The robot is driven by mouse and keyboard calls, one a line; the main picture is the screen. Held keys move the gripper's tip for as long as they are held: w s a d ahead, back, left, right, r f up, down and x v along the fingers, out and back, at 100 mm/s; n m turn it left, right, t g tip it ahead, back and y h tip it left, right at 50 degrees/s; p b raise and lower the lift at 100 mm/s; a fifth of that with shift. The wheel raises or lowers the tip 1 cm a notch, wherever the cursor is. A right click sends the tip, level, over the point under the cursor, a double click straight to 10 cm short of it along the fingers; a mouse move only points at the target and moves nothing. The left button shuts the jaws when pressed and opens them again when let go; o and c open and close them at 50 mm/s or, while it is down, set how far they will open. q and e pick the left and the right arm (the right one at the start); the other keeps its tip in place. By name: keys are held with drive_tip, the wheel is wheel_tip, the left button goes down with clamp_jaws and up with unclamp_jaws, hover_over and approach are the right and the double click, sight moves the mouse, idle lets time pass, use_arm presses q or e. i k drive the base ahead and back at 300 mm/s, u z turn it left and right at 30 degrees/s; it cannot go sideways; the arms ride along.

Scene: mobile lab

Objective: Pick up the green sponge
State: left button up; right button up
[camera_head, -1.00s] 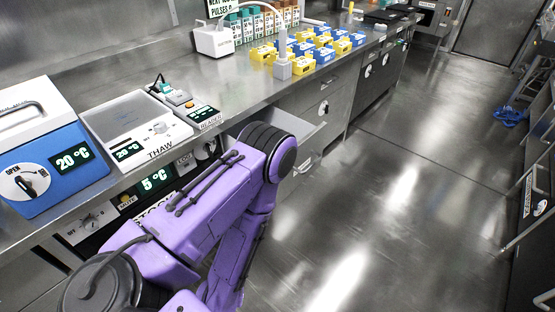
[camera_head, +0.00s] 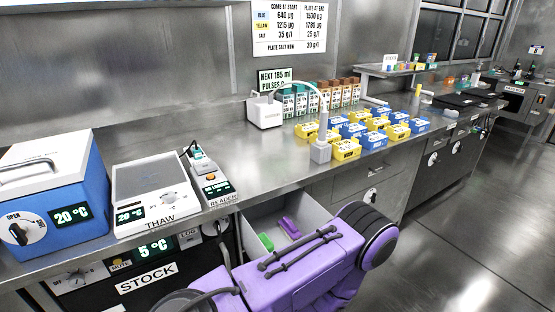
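A small green block (camera_head: 266,241), which looks like the green sponge, lies inside an open drawer (camera_head: 258,216) under the counter. It is at the drawer's left side, close to the front, and appears partly cut off by the drawer wall and my arm. A purple item (camera_head: 290,228) lies beside it to the right. My purple arm crosses the lower middle of the head view, in front of the drawer. Neither of my grippers shows, so what they hold is hidden.
A blue 20 °C box (camera_head: 85,190), a THAW unit (camera_head: 150,190) and a reader (camera_head: 210,180) stand on the counter to the left. A white dispenser (camera_head: 264,112) and several blue and yellow boxes (camera_head: 347,149) stand farther right. The floor at right is clear.

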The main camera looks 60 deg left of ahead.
sight(265, 240)
drive_tip(key=u, duration=2.05)
drive_tip(key=k, duration=0.2)
drive_tip(key=i, duration=0.2)
